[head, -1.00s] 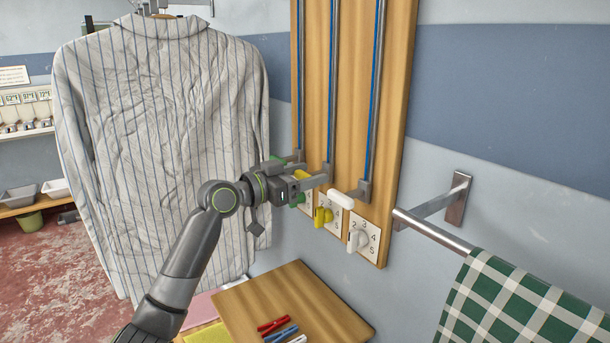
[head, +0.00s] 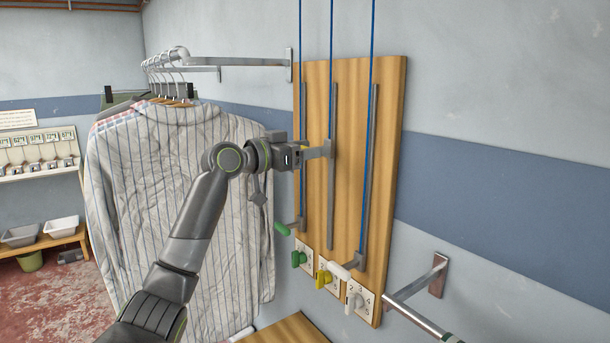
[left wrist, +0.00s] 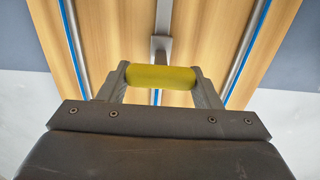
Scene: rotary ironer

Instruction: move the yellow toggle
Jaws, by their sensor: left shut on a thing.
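The yellow toggle (left wrist: 160,76) is a short rounded bar lying crosswise between my left gripper's two fingers in the left wrist view. A grey bracket behind it reaches toward the middle rail (head: 333,200) on the wooden board. My left gripper (head: 322,150) is shut on the toggle, high on the board in the head view, where the gripper mostly hides the toggle. A separate yellow knob (head: 323,279) sits on the middle number plate below. My right gripper is not in view.
A green toggle (head: 282,228) and a white toggle (head: 339,270) sit low on the side rails. Green (head: 298,258) and white (head: 354,302) knobs flank the yellow one. Striped shirts (head: 180,200) hang left, close to my arm. A metal bar (head: 415,318) juts out at lower right.

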